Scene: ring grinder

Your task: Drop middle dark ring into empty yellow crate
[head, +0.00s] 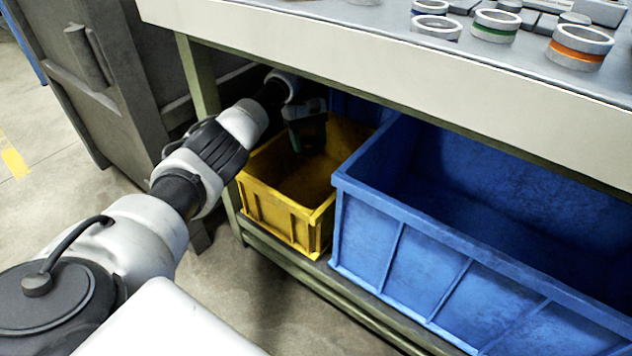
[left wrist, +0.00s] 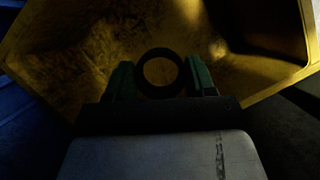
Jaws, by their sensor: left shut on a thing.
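The yellow crate (head: 282,222) stands on the lower shelf under the bench, and its visible floor is bare. It fills the upper part of the left wrist view (left wrist: 90,60). My left gripper (head: 295,140) reaches in under the bench and is over the crate, near its back. In the left wrist view my left gripper (left wrist: 162,80) is shut on a dark ring (left wrist: 161,55), held between two green fingertips with the crate interior behind it. The ring is too dark and small to make out in the head view. My right gripper is not in view.
A large blue crate (head: 420,270) stands right beside the yellow crate. The bench edge (head: 400,80) overhangs both crates. Several banded rings, including a green-banded one (head: 495,27) and an orange-banded one (head: 578,48), sit on the bench top. A grey cabinet (head: 95,70) stands left.

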